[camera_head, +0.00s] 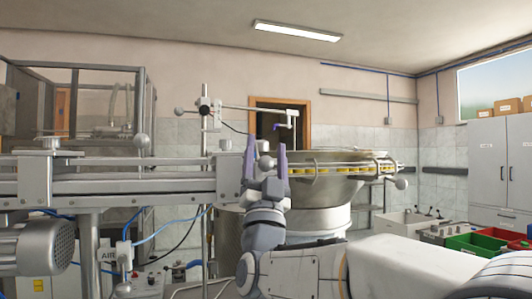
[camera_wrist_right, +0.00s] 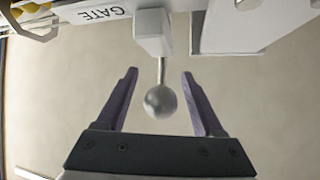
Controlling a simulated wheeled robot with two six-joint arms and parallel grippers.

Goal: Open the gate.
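The gate's ball knob (camera_wrist_right: 160,101) is grey and round. It sits on a thin stem from a white block (camera_wrist_right: 153,33), beside a plate lettered GATE (camera_wrist_right: 103,15) that appears upside down in the right wrist view. My right gripper (camera_wrist_right: 159,74) is open, with one purple finger on each side of the knob and a gap to both. In the head view, my right gripper (camera_head: 266,148) points up in front of the machine, with a grey ball (camera_head: 265,162) visible between its fingers. The gate itself is mostly hidden behind my gripper there. My left gripper is not in view.
A metal bowl feeder (camera_head: 322,205) with yellow caps along its rim stands right behind my right gripper. A metal conveyor rail (camera_head: 110,184) runs to the left, with a motor (camera_head: 38,246) below. Red and green bins (camera_head: 475,243) are at right.

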